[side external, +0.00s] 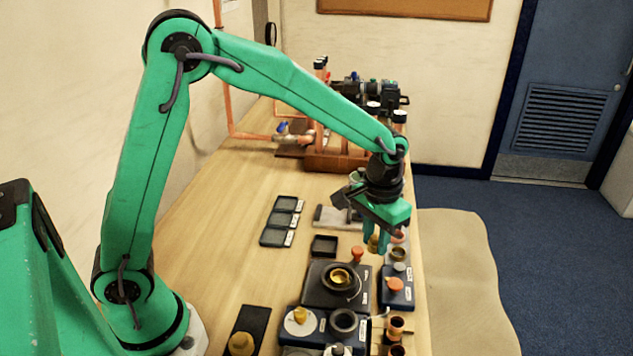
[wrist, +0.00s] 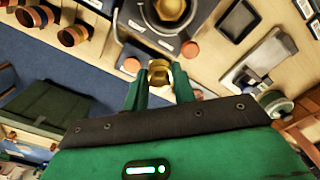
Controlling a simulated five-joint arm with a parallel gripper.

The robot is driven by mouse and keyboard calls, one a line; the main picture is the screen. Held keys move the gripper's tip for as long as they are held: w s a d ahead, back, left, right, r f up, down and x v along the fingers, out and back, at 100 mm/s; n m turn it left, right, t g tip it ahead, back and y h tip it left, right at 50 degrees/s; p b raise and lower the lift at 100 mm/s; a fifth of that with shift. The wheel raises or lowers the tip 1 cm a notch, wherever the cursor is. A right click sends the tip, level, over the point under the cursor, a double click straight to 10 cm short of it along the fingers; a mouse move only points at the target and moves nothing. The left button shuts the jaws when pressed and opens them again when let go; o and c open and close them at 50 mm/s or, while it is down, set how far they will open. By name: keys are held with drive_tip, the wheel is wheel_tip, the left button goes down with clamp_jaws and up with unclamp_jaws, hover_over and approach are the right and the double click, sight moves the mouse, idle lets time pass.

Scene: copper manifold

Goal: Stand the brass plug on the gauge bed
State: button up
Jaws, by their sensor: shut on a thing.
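My gripper (side external: 376,241) is shut on a brass piece, which I take to be the brass plug (side external: 373,244), held above the right side of the bench. In the wrist view the plug (wrist: 159,72) sits between the two green fingertips (wrist: 158,86). Its lower end is hard to make out. No label names the gauge bed. A flat grey plate with a dark part (side external: 333,216) lies left of my gripper and may be it; a similar grey and black piece (wrist: 260,60) is at right in the wrist view.
A three-part dark tray (side external: 282,220) and a small black tray (side external: 324,245) lie to the left. Dark fixtures (side external: 318,297) with brass and red parts crowd the front. Copper cups (side external: 397,327) stand front right. Copper pipework (side external: 330,160) stands behind. The bench's left middle is clear.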

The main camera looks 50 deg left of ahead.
drive_tip(key=w+a+r, duration=0.2)
drive_tip(key=w+a, duration=0.2)
drive_tip(key=a, duration=0.8)
hover_over(333, 216)
wheel_tip(333, 216, down, 8)
drive_tip(key=shift+r, duration=0.25)
drive_tip(key=shift+f, duration=2)
drive_tip(key=shift+f, duration=0.15)
drive_tip(key=o, duration=0.7)
wheel_tip(333, 216, up, 12)
drive_tip(key=shift+r, duration=0.2)
